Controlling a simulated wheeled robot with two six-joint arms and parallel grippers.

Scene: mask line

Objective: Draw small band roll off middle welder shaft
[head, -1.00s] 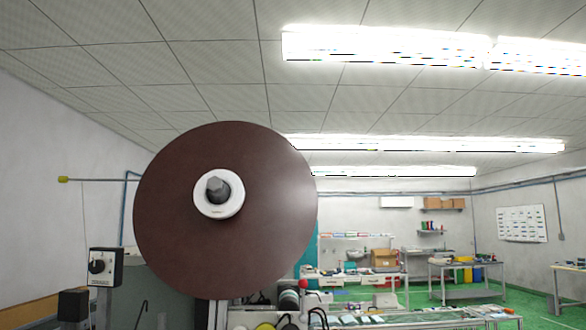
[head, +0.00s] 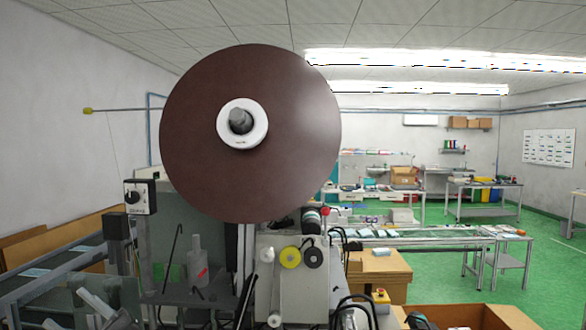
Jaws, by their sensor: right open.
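A large brown disc (head: 250,185) stands upright in the upper middle of the head view. A white ring-shaped hub (head: 257,133) sits at its centre, around a grey shaft (head: 240,119) whose end points towards me. Below the disc, a small yellow roll (head: 290,257) and a small dark roll (head: 312,257) sit side by side on the machine's pale front. I cannot tell for certain which of these is the band roll. My left gripper is not in view.
A control box with a black knob (head: 139,197) stands left of the disc.

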